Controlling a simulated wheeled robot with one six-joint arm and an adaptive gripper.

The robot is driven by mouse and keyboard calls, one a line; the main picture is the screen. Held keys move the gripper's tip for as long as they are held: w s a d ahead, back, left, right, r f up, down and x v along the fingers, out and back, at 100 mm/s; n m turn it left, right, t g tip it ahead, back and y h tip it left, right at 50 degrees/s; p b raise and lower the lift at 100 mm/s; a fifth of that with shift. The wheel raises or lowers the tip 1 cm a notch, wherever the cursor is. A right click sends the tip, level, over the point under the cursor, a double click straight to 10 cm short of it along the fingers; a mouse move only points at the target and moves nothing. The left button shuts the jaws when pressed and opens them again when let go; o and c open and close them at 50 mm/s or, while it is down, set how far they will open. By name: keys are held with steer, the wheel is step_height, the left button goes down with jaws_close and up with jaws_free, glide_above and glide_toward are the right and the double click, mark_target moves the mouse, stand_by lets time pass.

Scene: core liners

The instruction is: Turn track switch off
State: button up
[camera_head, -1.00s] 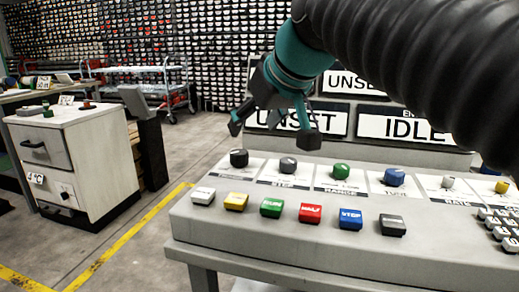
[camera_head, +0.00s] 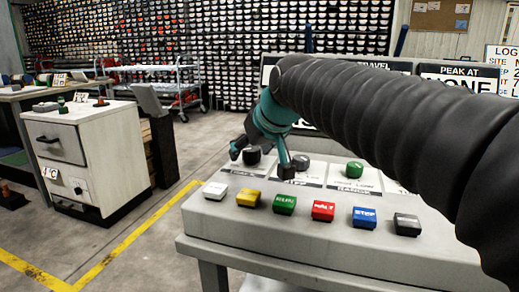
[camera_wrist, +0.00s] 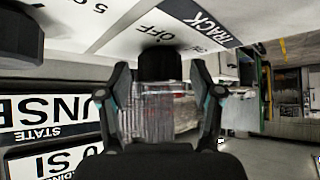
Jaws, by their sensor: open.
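The track switch is a black knob (camera_head: 252,155) at the left end of the console's back row. In the wrist view the black knob (camera_wrist: 160,63) stands beside an upside-down label reading TRACK and OFF. My gripper (camera_head: 259,163) is open, pointing down over the knob, with one finger to each side of it in the head view. In the wrist view my gripper (camera_wrist: 160,78) shows its two fingers apart, with the knob between and just beyond their tips. I cannot tell whether the fingers touch it. The knob's pointer cannot be made out.
Another dark knob (camera_head: 300,162) stands close to the right, and a green knob (camera_head: 354,170) farther along. A front row of coloured buttons, with a white one (camera_head: 215,190) at its left end, lies below. Display panels (camera_wrist: 50,115) stand behind the console.

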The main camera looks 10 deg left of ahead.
steer(key=c, duration=1.1)
steer(key=shift+c, duration=0.2)
steer(key=shift+n+y, duration=0.3)
steer(key=shift+n, duration=0.1)
steer(key=n+g+y, duration=0.1)
steer(key=n+g, duration=0.1)
steer(key=n, duration=0.1)
steer(key=shift+w+n+g+y+b, duration=0.1)
steer(key=shift+n+g+y+b, duration=0.2)
steer(key=shift+g+b, duration=0.1)
steer(key=n+g+y, duration=0.1)
steer(key=n+g, duration=0.1)
steer(key=n, duration=0.1)
steer(key=shift+n+g, duration=0.3)
steer(key=shift+g, duration=0.1)
steer(key=n+g+p, duration=0.3)
steer(key=n+g, duration=0.1)
steer(key=n, duration=0.1)
steer(key=shift+r+n+p, duration=0.15)
steer(key=shift+n+p, duration=0.15)
steer(key=n+g+h+p, duration=0.1)
steer(key=n+g+h, duration=0.1)
steer(key=n, duration=0.2)
steer(key=shift+g+p, duration=0.35)
steer(key=shift+g, duration=0.05)
steer(key=shift+f, duration=0.2)
